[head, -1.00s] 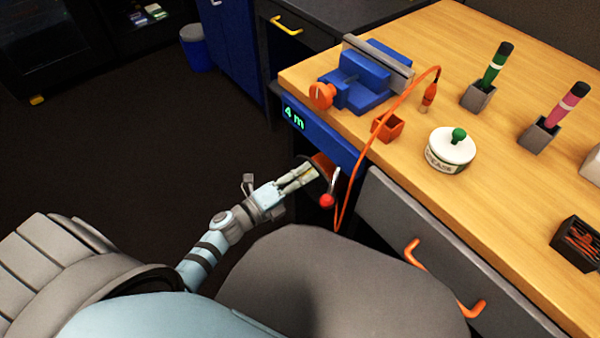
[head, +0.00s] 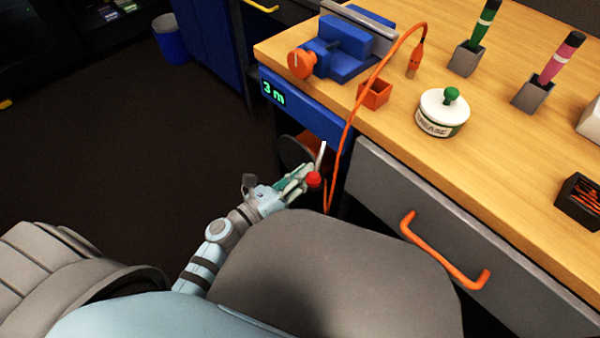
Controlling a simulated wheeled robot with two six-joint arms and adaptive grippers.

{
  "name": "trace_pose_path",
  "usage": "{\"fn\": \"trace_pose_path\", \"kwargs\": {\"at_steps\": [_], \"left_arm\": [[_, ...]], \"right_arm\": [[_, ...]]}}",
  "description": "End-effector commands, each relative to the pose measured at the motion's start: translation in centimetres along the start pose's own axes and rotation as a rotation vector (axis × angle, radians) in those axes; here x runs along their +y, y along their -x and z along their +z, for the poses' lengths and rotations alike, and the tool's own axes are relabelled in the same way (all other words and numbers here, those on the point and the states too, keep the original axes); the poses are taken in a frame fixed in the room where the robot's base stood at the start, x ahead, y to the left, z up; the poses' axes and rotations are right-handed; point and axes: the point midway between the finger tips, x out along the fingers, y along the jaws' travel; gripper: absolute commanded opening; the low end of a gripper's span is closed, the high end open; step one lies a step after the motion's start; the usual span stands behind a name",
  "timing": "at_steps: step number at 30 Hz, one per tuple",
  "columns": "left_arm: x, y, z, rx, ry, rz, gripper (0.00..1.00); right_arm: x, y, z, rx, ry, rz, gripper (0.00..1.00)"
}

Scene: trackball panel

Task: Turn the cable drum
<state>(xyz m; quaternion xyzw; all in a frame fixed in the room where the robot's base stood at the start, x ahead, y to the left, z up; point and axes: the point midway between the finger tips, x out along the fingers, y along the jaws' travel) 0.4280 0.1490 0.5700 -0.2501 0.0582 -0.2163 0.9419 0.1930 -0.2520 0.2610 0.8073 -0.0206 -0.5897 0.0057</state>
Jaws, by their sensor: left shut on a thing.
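The cable drum (head: 294,150) hangs under the left part of the bench, a dark disc with some orange behind it. It is partly hidden by my gripper. A crank with a pale metal arm and a red knob (head: 313,180) is at its front. My left gripper (head: 307,174) is shut on the crank's knob, which shows at the fingertips. An orange cable (head: 345,142) runs from the drum up over the bench edge to an orange plug (head: 415,64). A blue panel (head: 305,105) above the drum shows "3 m" in green. My right gripper is not in view.
On the wooden bench (head: 480,150) stand a blue vise (head: 340,48), an orange box (head: 374,94), a grease tub (head: 443,113) and two marker holders. A drawer with an orange handle (head: 440,252) is right of the drum. The floor to the left is clear.

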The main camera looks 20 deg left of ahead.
Motion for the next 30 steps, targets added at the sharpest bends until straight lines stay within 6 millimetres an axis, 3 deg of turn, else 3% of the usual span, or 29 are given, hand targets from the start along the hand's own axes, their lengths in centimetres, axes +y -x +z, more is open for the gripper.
{"fn": "trace_pose_path", "kwargs": {"at_steps": [21, 22, 25, 30], "left_arm": [[-0.09, 0.06, -0.6, 0.002, -0.087, 0.0, 0.0], [-0.09, 0.06, -0.6, 0.002, -0.087, 0.0, 0.2], [-0.11, 0.05, -0.59, 0.002, -0.087, -0.001, 0.36], [-0.15, 0.01, -0.57, 0.001, -0.087, -0.002, 0.38]], "right_arm": [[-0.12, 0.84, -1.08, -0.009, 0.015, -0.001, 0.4], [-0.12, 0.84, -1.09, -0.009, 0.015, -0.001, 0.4], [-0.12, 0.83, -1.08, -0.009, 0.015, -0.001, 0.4], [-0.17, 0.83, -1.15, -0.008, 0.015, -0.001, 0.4]]}}
